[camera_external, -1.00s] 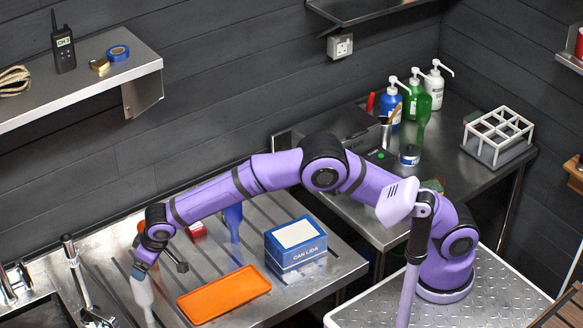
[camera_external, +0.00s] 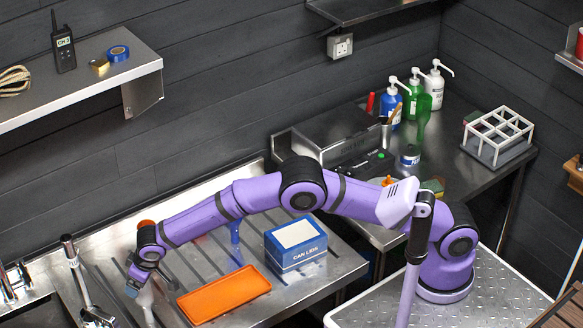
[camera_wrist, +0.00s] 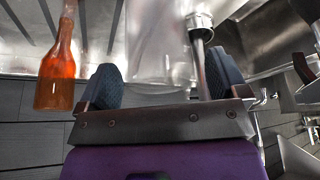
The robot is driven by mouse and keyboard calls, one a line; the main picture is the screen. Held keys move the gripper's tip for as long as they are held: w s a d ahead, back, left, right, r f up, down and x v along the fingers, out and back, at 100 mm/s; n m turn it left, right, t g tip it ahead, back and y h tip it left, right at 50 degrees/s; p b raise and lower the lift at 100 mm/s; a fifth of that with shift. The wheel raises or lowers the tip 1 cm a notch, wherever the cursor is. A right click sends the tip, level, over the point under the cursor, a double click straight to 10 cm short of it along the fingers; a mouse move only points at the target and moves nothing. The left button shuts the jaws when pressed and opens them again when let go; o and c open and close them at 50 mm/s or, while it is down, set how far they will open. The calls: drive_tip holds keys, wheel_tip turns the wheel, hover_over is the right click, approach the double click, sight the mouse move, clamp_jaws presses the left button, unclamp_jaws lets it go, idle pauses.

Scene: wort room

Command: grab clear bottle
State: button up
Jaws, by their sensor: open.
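The clear bottle (camera_wrist: 160,42) fills the upper middle of the wrist view, between the two dark finger pads. My gripper (camera_wrist: 163,82) is open around it, with a visible space on the right side. Whether either pad touches the bottle is hard to tell. In the external view my gripper (camera_external: 136,285) is low over the left part of the steel drainboard (camera_external: 205,268). The clear bottle (camera_external: 148,305) stands there, its upper part covered by the gripper.
An amber bottle (camera_wrist: 57,72) is left of the fingers in the wrist view. A steel faucet (camera_external: 78,275) and sink lie left of my gripper.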

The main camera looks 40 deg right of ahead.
drive_tip(key=shift+c, duration=0.4)
drive_tip(key=c, duration=1.3)
drive_tip(key=shift+r, duration=0.1)
